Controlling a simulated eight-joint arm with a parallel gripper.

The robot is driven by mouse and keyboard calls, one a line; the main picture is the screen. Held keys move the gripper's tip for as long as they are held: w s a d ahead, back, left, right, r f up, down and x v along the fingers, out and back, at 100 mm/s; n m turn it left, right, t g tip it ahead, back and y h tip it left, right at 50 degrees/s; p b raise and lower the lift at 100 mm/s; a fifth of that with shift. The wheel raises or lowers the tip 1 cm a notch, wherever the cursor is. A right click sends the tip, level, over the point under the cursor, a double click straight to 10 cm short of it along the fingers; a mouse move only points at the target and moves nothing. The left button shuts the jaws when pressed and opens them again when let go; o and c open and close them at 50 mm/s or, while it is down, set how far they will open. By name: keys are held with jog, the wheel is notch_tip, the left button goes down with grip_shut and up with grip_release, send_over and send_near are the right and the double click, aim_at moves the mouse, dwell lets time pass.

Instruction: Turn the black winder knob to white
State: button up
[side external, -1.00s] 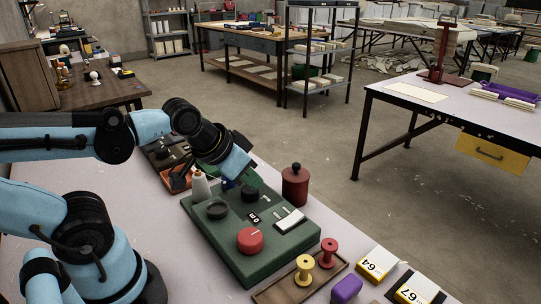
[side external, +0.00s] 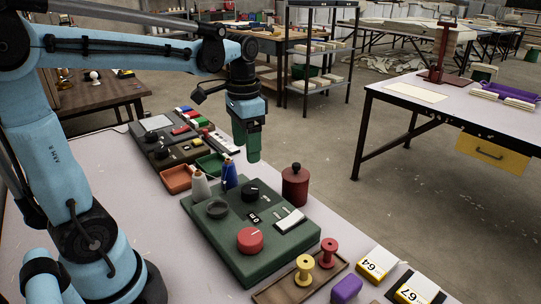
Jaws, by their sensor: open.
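A green control box (side external: 285,247) lies on the pale table, with several controls on top. A black knob (side external: 249,191) sits near its back edge, a dark ring-like knob (side external: 217,209) at its left, and a red knob (side external: 250,240) with a white pointer line in front. The marks around the black knob are too small to read. My gripper (side external: 246,150) points down with its green fingers open and empty. It hangs in the air above and behind the black knob, apart from it.
Blue (side external: 230,175) and white (side external: 201,186) cone spools stand behind the box. A dark red canister (side external: 295,185) stands at its back right corner. A spool tray (side external: 300,281) is in front. A dark panel (side external: 160,138) with another black knob lies further back.

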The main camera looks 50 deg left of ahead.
aim_at(248, 189)
jog(key=shift+f, duration=6)
jog(key=c, duration=1.1)
